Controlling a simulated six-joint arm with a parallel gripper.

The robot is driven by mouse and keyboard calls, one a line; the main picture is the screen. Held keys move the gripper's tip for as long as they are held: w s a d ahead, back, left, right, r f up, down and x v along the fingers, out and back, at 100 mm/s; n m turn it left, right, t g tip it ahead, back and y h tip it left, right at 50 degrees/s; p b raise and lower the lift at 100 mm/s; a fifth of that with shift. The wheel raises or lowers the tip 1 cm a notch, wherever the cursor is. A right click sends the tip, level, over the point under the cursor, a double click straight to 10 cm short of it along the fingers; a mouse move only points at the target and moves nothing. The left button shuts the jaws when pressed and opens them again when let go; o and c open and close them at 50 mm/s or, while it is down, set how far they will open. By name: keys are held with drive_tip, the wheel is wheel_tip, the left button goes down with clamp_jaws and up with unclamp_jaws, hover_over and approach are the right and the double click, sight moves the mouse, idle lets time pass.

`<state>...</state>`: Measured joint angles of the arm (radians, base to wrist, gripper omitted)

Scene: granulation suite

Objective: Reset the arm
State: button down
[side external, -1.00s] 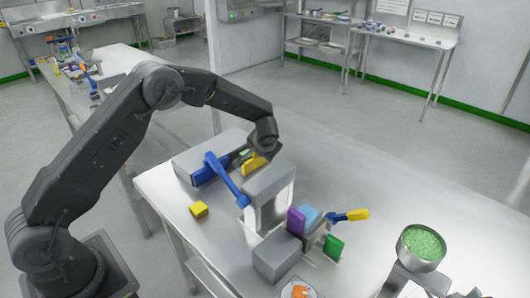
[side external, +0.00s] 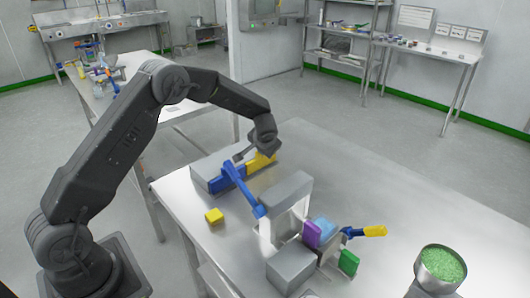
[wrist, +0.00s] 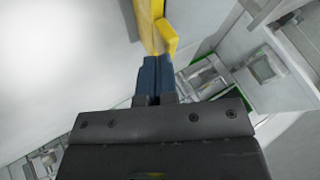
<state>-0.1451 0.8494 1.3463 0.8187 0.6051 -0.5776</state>
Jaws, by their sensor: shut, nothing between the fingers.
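My gripper (side external: 241,157) is at the end of the arm, over the far left part of the steel table (side external: 365,180). Its dark blue fingertips (wrist: 157,62) are together in the wrist view, with nothing between them. A yellow part (side external: 262,162) lies close to the gripper, by a grey box-shaped unit (side external: 203,173) with a blue bar. A yellow bar (wrist: 148,22) with a short tab shows just beyond the fingertips in the wrist view. Whether the fingers touch it I cannot tell.
A blue lever (side external: 243,190) leans between the unit and a grey arch-shaped block (side external: 286,192). A small yellow block (side external: 214,216) lies nearby. Purple (side external: 312,234) and green (side external: 349,262) pieces stand at the front. A cup of green granules (side external: 441,264) is at right.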

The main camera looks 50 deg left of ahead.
drive_tip(key=s+d+r+h, duration=0.1)
drive_tip(key=s+d+r, duration=0.5)
drive_tip(key=s+r, duration=0.4)
drive_tip(key=s+d+r+h, duration=0.1)
drive_tip(key=s+d+r, duration=0.4)
drive_tip(key=s+r, duration=0.55)
drive_tip(key=s+d+h, duration=0.2)
drive_tip(key=s+d, duration=0.1)
drive_tip(key=s, duration=0.5)
drive_tip(key=s+d+m+t+h, duration=0.1)
drive_tip(key=s+d, duration=0.2)
drive_tip(key=s, duration=0.6)
drive_tip(key=shift+r+h, duration=0.35)
drive_tip(key=shift+h, duration=0.05)
